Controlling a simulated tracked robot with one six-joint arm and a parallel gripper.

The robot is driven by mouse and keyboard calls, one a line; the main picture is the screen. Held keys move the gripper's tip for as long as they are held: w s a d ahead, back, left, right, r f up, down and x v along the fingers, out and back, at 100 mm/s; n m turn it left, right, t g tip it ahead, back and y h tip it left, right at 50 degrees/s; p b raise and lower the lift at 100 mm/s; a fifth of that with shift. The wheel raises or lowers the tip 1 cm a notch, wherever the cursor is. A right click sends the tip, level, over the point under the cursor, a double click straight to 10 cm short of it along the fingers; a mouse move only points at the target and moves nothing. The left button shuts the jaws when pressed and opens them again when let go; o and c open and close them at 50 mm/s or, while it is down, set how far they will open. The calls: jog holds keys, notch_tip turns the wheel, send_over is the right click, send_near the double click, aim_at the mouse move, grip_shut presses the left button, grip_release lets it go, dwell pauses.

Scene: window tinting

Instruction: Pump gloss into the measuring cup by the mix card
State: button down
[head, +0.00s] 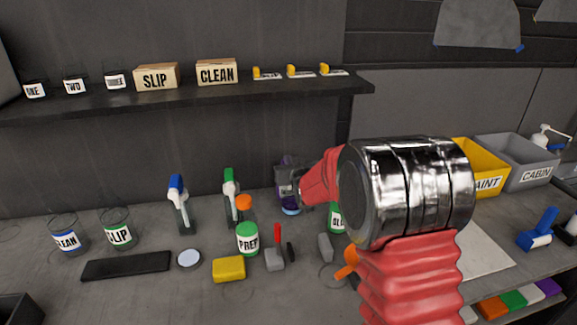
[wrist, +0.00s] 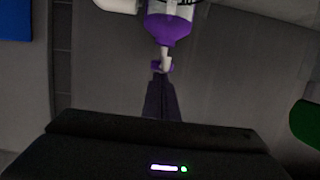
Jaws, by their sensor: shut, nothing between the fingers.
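A bottle with a green lower part (head: 337,218) stands behind my arm in the head view. Its label is partly hidden and seems to begin "GL". My gripper (head: 287,192) is at the end of my red and chrome arm, beside purple parts at the back of the bench. In the wrist view my gripper (wrist: 160,76) is shut and empty. Its tips are close to the pale nozzle of a purple-and-white bottle (wrist: 172,25); I cannot tell if they touch. I cannot make out a measuring cup or a mix card for certain; my arm hides part of the bench.
Cups marked CLEAN (head: 68,237) and SLIP (head: 119,232), two spray bottles, a PREP bottle (head: 247,238) and a yellow block (head: 229,269) stand left. A shelf (head: 190,95) overhangs the back. Yellow (head: 483,160) and grey (head: 528,158) bins stand right.

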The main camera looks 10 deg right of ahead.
jog(key=shift+s+r, duration=0.2)
jog(key=shift+r, duration=0.45)
jog(key=shift+s+r, duration=0.15)
jog(key=shift+r, duration=0.45)
jog(key=v, duration=0.9)
jog(key=shift+s+r, duration=0.1)
jog(key=shift+r, duration=0.05)
jog(key=s+d+f+m+g+h, duration=0.1)
jog(key=s+g, duration=0.8)
jog(key=s, duration=3.1)
jog(key=shift+d+f+g, duration=0.25)
jog(key=shift+d+g, duration=0.05)
jog(key=shift+d, duration=0.45)
jog(key=shift+s, duration=0.1)
